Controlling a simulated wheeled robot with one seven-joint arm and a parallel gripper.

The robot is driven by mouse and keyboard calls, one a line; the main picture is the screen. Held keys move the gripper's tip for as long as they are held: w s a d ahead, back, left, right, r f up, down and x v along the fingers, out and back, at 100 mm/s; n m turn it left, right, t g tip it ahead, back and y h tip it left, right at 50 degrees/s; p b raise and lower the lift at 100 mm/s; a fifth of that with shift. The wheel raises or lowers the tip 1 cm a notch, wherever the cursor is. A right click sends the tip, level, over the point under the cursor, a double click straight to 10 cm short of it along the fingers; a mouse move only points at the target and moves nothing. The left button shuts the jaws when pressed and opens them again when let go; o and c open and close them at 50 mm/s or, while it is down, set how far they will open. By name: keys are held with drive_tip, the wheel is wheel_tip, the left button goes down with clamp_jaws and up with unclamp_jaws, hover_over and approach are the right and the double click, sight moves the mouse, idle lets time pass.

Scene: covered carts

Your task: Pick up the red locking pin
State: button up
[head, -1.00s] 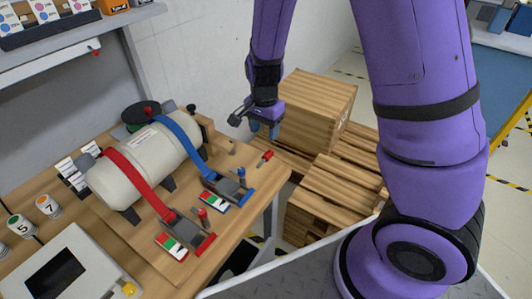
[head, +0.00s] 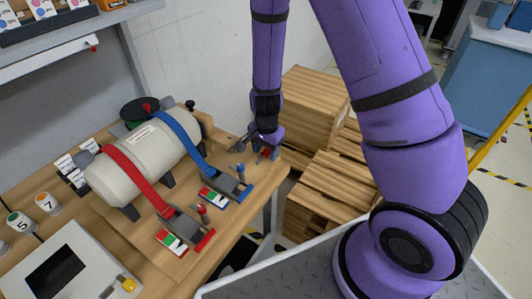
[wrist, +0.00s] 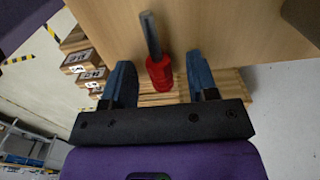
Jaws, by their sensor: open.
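The red locking pin (wrist: 159,73) shows in the wrist view with its red handle toward my gripper and its grey metal shaft pointing away over the wooden tabletop. In the head view the red pin (head: 265,153) lies near the right edge of the workbench, partly hidden by my gripper. My gripper (wrist: 160,65) is open, with one blue finger on each side of the red handle and visible gaps on both sides. In the head view my gripper (head: 262,145) is low at the bench edge.
A white tank (head: 140,160) is held by a red strap (head: 140,180) and a blue strap (head: 185,140), with buckles in front. A device with a dark screen (head: 55,272) sits at front left. Wooden crates and pallets (head: 325,185) stand right of the bench (head: 225,245).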

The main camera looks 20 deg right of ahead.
clamp_jaws()
drive_tip(key=shift+r, duration=0.1)
